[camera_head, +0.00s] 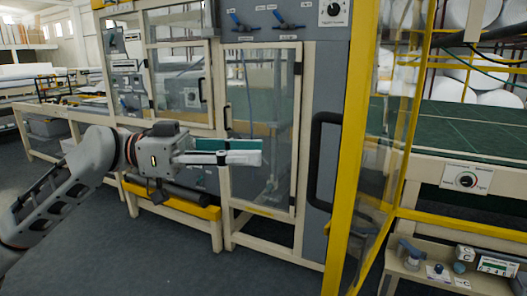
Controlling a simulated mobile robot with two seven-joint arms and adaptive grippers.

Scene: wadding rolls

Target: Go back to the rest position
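My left arm comes in from the left edge, and its gripper (222,154) is held out in front of the machine's glazed doors. Pale, flat shapes and a teal strip show at its fingertips. I cannot tell whether these are only the fingers or a thing held between them, nor whether the gripper is open or shut. It appears apart from the door frames. My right gripper and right arm are not in view.
A cream-framed machine with a glazed door (265,120) and a yellow post (350,150) stands ahead. A green-topped table (465,132) and white rolls (495,98) are at right. A small control shelf (430,272) is at lower right. Grey floor (150,260) is clear in front.

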